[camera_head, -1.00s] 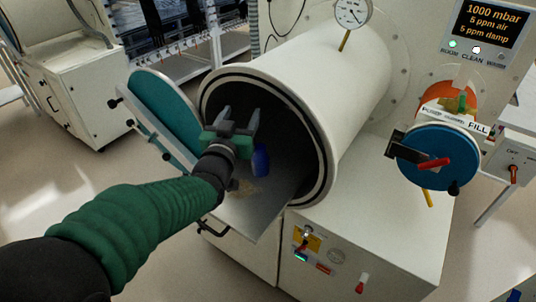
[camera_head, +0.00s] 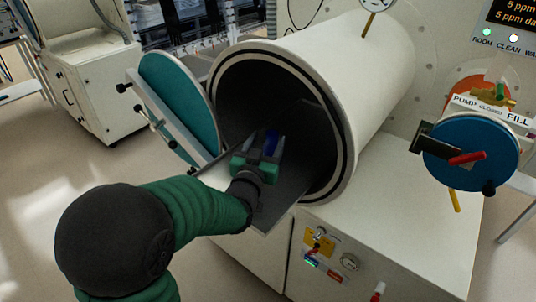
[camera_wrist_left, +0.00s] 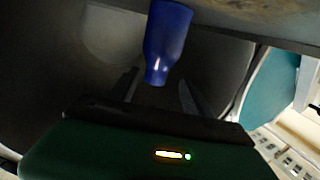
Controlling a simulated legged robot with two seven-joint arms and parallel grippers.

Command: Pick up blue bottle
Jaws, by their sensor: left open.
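The blue bottle (camera_head: 271,143) stands on the grey sliding tray (camera_head: 293,185) at the mouth of the round chamber. My right gripper is not in view.
The chamber's rim (camera_head: 345,140) curves around the tray on the right. A blue round valve cover with a red handle (camera_head: 465,158) is at the far right.

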